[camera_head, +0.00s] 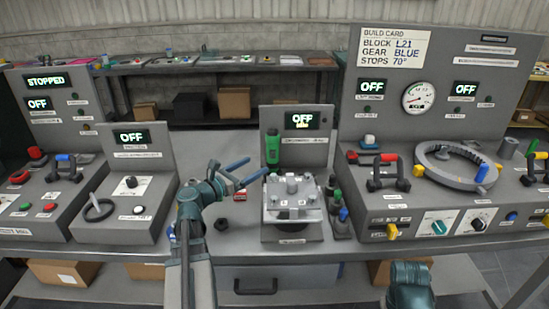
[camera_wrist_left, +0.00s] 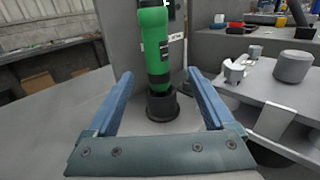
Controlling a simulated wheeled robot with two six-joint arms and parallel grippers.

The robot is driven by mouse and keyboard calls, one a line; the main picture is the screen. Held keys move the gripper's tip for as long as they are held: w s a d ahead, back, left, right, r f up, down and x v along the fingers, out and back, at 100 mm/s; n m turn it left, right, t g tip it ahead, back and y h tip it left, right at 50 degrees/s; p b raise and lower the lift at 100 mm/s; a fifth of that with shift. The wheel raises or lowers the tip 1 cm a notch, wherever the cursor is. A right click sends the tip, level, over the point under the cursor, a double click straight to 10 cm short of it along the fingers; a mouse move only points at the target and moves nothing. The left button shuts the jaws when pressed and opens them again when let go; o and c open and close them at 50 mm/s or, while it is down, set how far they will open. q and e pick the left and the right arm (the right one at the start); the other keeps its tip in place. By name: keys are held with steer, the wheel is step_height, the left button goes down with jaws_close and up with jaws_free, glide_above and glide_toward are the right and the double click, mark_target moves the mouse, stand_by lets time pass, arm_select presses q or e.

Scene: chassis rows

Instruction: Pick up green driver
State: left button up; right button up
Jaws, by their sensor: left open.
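The green driver (camera_head: 272,147) stands upright against the grey panel of the middle station in the head view. In the left wrist view the green driver (camera_wrist_left: 154,45) rises from a dark round holder (camera_wrist_left: 162,105), its top cut off by the frame edge. My left gripper (camera_head: 253,169) is open and empty, its blue fingers pointing at the driver from the left. In the left wrist view the fingers of my left gripper (camera_wrist_left: 158,75) lie either side of the driver's lower part, which is still beyond the tips. A bit of my right arm shows at the bottom; its gripper is not visible.
Control panels flank both sides.

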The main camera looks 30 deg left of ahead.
mark_target(269, 157)
arm_select(q)
steer(key=x, duration=0.8)
steer(key=x, duration=0.5)
steer(key=shift+w+a+r, duration=0.15)
steer(key=shift+r, duration=0.05)
jaws_close()
